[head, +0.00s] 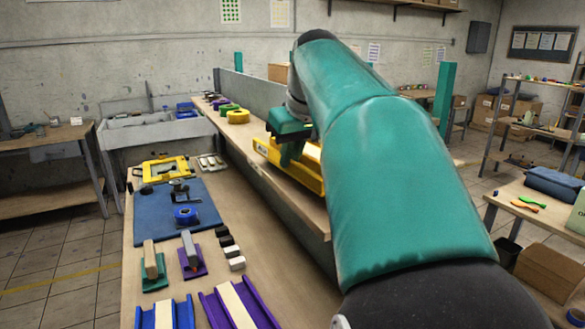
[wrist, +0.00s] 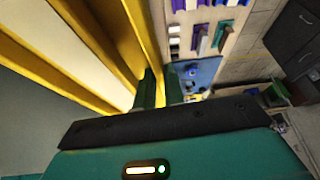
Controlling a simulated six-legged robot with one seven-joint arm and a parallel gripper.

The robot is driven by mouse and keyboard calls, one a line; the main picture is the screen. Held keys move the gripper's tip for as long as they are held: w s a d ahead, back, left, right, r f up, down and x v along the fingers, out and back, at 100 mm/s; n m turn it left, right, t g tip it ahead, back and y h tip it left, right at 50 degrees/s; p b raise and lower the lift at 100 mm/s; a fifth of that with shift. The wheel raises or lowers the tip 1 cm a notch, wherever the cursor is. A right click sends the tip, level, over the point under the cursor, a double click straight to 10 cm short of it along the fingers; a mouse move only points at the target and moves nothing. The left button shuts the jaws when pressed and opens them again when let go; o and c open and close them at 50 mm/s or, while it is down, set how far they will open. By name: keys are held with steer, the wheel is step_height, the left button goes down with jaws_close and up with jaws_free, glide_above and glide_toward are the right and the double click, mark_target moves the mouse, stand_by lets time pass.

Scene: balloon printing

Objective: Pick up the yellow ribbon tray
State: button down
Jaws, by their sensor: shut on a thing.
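The yellow ribbon tray (head: 303,174) is a long yellow channel with a pale strip inside, at the middle of the head view, by the raised divider. My teal gripper (head: 289,155) is over its near side, and my arm hides its right end. In the wrist view the tray (wrist: 95,45) fills the upper left, close to the camera. My gripper's dark green fingers (wrist: 160,90) are shut on the tray's side wall. I cannot tell whether the tray rests on the surface or hangs just above it.
Purple and blue trays (head: 168,314) with pale strips stand on the near bench, beside stamps, dark and white blocks and a blue mat (head: 180,215). A yellow frame (head: 166,168) lies behind the mat. A grey divider (head: 250,92) runs along the bench. Yellow tape (head: 238,116) sits farther back.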

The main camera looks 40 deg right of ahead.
steer(key=w+a+r, duration=0.4)
steer(key=w+r, duration=0.5)
steer(key=w, duration=0.4)
steer(key=shift+a+r, duration=0.25)
steer(key=shift+a, duration=0.15)
